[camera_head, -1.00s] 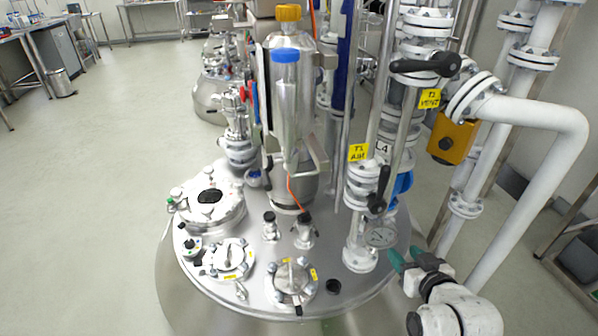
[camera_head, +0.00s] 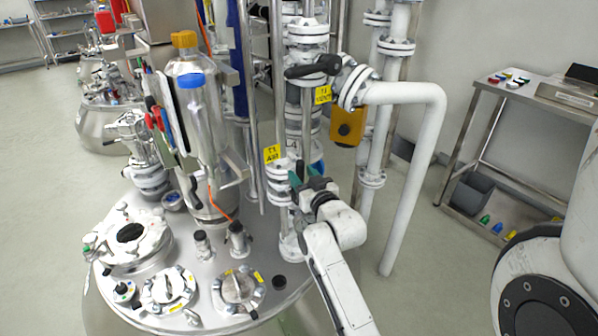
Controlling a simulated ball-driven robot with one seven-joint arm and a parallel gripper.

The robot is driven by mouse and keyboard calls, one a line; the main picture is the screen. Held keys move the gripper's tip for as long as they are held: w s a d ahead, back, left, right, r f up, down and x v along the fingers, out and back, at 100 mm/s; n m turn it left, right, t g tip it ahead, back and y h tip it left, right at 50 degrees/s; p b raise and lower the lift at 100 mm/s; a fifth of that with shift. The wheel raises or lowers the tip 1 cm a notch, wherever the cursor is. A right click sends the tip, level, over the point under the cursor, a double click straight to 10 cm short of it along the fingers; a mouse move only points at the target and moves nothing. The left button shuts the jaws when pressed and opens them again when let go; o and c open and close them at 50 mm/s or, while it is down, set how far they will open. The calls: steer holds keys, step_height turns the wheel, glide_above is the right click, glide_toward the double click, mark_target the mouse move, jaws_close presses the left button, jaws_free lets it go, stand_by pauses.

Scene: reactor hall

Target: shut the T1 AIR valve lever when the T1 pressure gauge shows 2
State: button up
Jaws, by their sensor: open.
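The yellow T1 AIR tag (camera_head: 272,154) hangs on the white flanged valve pipe (camera_head: 279,184) that stands on the steel vessel lid. The black T1 AIR valve lever (camera_head: 299,168) is mostly hidden behind my gripper; only a small dark part shows. My gripper (camera_head: 303,175), with green fingertips, is open at the lever, to the right of the tag. I cannot tell whether the lever lies between the fingers or touches them. The T1 pressure gauge is hidden behind my gripper and arm, so its reading does not show.
A second black lever (camera_head: 313,67) with the yellow T1 VENT tag (camera_head: 323,94) is above. An orange box (camera_head: 347,127) and a white bent pipe (camera_head: 432,130) stand to the right. Floor is free at far left.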

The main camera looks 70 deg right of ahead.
steer(key=shift+x, duration=1)
steer(key=shift+c, duration=0.5)
jaws_close()
